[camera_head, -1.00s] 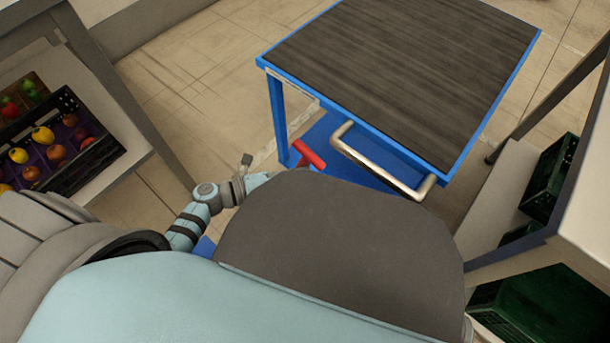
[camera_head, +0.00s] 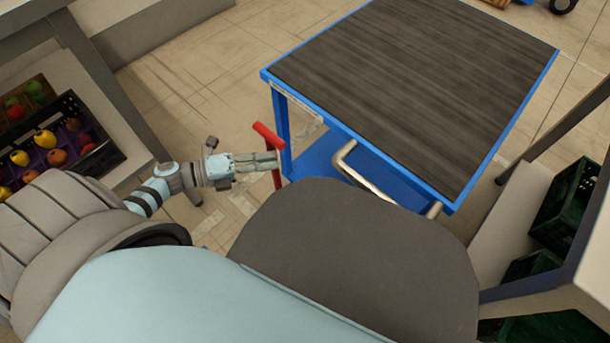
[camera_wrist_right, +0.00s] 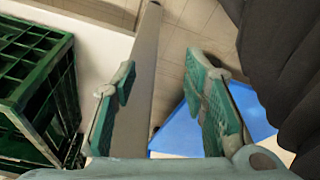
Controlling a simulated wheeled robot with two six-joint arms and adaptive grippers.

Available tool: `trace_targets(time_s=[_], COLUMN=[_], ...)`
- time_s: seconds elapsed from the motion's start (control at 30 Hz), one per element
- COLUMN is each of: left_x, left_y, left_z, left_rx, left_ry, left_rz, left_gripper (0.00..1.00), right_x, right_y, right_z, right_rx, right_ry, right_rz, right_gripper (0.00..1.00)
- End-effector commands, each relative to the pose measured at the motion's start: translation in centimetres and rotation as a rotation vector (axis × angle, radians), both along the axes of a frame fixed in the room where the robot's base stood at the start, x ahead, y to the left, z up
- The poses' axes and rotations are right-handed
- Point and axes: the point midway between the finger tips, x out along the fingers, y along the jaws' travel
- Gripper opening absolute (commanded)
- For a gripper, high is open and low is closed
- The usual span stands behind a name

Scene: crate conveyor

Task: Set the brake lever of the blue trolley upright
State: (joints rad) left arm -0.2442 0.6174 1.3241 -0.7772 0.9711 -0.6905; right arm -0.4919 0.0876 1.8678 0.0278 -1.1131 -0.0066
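The blue trolley (camera_head: 268,75) with a dark wood-look top stands ahead in the head view. Its red brake lever (camera_head: 266,135) has a T-shaped handle and shows just left of the near-left post; the stem runs down from the handle and its foot is hidden. My left gripper (camera_head: 264,161) is at the stem, just below the handle, with its fingers overlapping it. I cannot tell whether they are closed on it. In the right wrist view, my right gripper (camera_wrist_right: 160,88) has its fingers wide apart with nothing between them.
A metal push handle (camera_head: 362,176) sticks out from the trolley's near side. A dark fruit crate (camera_head: 113,160) stands on a table at left. Green crates (camera_head: 565,200) sit on a shelf at right; a green crate (camera_wrist_right: 62,85) is close to my right gripper.

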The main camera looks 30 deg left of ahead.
Motion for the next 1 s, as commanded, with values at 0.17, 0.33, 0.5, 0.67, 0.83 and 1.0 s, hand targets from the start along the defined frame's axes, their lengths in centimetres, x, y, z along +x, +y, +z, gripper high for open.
trace_targets(time_s=[0.17,0.33,0.5,0.67,0.83,1.0], left_x=[0.6,0.5,-0.3,-3.0,-6.4,-8.1], left_y=[0.4,0.1,-1.8,-1.6,2.1,3.8], left_z=[0.3,0.4,0.7,0.3,0.2,0.1], left_rx=[0.003,0.001,0.0,0.007,0.006,0.004], left_ry=[-0.005,-0.006,-0.005,0.003,0.003,-0.001], left_rz=[0.016,0.014,0.008,0.003,0.007,0.006], left_gripper=[0.0,0.0,0.0,0.0,0.0,0.0], right_x=[0.0,0.1,-0.2,-0.8,-1.2,-1.4], right_y=[0.0,0.0,-0.3,-0.6,-0.7,-0.8], right_z=[0.0,0.2,-2.3,-4.7,-5.8,-6.1], right_rx=[0.0,0.0,0.006,0.012,0.014,0.015], right_ry=[0.0,-0.004,-0.01,-0.031,-0.038,-0.041], right_rz=[0.0,-0.001,-0.022,-0.043,-0.053,-0.056], right_gripper=[0.4,0.4,0.4,0.4,0.4,0.4])
